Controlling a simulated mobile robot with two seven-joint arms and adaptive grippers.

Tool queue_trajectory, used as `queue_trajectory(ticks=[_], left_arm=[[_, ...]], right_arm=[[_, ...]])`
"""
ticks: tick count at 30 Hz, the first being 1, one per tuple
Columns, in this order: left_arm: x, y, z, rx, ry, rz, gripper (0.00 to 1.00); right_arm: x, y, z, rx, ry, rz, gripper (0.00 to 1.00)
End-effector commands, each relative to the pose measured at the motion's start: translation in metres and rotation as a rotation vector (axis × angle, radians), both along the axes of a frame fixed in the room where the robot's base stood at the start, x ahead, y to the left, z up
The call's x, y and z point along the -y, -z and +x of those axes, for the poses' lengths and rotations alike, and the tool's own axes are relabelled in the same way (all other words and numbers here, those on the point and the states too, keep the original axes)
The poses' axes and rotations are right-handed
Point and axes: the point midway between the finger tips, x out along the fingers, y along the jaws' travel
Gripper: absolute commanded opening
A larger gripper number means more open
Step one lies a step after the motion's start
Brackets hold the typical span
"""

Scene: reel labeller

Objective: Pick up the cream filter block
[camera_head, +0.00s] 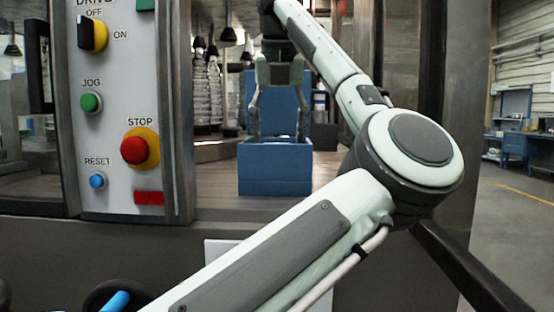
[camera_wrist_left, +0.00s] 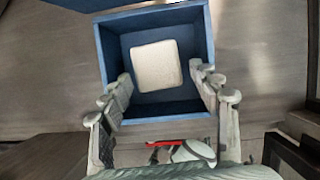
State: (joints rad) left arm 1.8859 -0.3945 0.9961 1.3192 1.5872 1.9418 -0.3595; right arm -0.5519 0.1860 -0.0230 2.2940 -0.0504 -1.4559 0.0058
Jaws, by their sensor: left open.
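The cream filter block (camera_wrist_left: 157,66) is a pale, rounded square lying on the floor of an open blue box (camera_wrist_left: 112,50), seen from above in the left wrist view. In the head view the blue box (camera_head: 275,170) stands on the machine's deck, and its front wall hides the block. My left gripper (camera_head: 279,136) points down over the box with its fingers spread. In the wrist view the open left gripper (camera_wrist_left: 163,78) has one finger on each side of the block's near part, with nothing between them touching it that I can see. My right gripper is not in view.
A control panel (camera_head: 120,180) with a switch and buttons stands left of the box. A blue upright panel (camera_head: 279,90) rises behind the box. Clear bottles (camera_head: 207,90) stand at the back left. The wooden deck (camera_head: 217,180) beside the box is clear.

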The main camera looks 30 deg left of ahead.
Motion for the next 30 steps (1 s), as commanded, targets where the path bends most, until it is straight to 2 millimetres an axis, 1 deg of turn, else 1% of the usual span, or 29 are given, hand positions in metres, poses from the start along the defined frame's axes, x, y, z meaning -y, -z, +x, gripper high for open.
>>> queue_trajectory(ticks=[1,5,12,15,20,30], left_arm=[[-0.001,0.006,0.001,-0.002,0.0,-0.001,0.62],[-0.004,0.016,0.003,-0.002,-0.001,-0.001,0.62],[-0.013,0.049,0.012,-0.002,0.0,0.001,0.62],[-0.014,0.054,0.014,-0.002,-0.001,0.001,0.62],[-0.014,0.054,0.014,-0.001,0.0,0.001,0.62],[-0.014,0.054,0.014,-0.001,0.0,0.001,0.23]], right_arm=[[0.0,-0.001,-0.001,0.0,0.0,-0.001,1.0],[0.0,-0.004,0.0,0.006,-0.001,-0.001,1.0],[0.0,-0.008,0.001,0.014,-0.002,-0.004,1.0],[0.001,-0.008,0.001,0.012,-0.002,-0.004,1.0],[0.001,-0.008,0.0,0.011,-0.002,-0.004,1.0],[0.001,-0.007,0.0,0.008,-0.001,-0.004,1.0]])
